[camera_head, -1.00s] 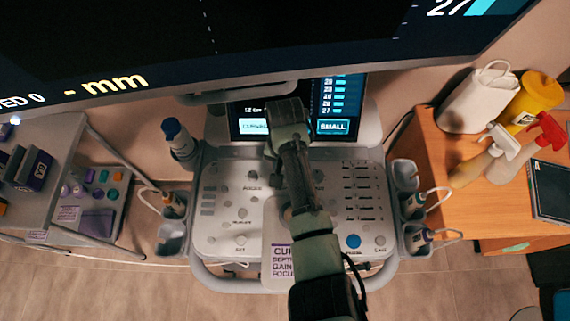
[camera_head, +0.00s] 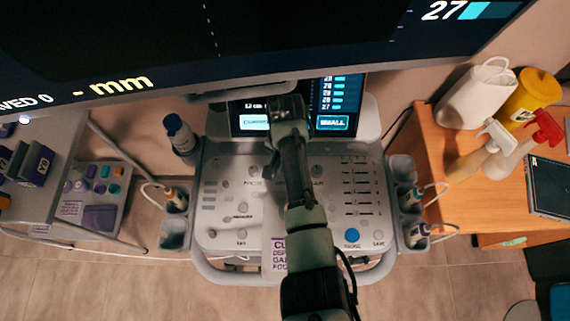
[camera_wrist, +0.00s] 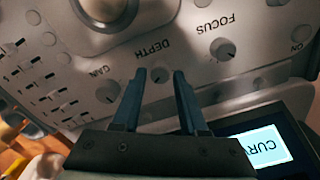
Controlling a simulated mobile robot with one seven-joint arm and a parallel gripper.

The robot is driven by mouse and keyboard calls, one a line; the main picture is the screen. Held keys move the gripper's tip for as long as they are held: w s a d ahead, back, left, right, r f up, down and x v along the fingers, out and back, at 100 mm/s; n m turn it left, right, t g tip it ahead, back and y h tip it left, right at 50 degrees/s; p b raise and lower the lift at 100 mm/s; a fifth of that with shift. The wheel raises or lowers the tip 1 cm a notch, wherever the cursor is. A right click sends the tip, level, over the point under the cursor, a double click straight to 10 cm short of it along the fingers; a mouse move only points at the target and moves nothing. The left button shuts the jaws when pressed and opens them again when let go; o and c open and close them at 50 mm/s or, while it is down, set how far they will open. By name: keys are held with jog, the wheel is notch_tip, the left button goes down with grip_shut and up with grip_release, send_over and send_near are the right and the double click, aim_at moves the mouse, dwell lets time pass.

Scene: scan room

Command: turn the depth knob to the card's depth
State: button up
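The grey depth knob (camera_wrist: 160,75) sits under the DEPTH label on the console panel, between the GAIN knob (camera_wrist: 107,91) and the FOCUS knob (camera_wrist: 222,48) in the wrist view. My gripper (camera_wrist: 160,73) is open, with one fingertip on each side of the depth knob; I cannot tell whether they touch it. In the head view my arm hides the knob and fingertips. A white and purple card (camera_head: 278,255) hangs at the console's front edge. My arm covers part of it, and its values are not readable.
The console screen (camera_head: 333,105) shows CURVED and SMALL buttons. A large monitor (camera_head: 220,50) overhangs the console (camera_head: 222,205). Probe holders flank it. A wooden desk (camera_head: 465,200) with spray bottles stands right; a grey cart (camera_head: 60,205) stands left.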

jog(key=shift+o, duration=1.2)
notch_tip(320, 180, up, 13)
jog(key=shift+b, duration=0.35)
jog(key=shift+f, duration=0.1)
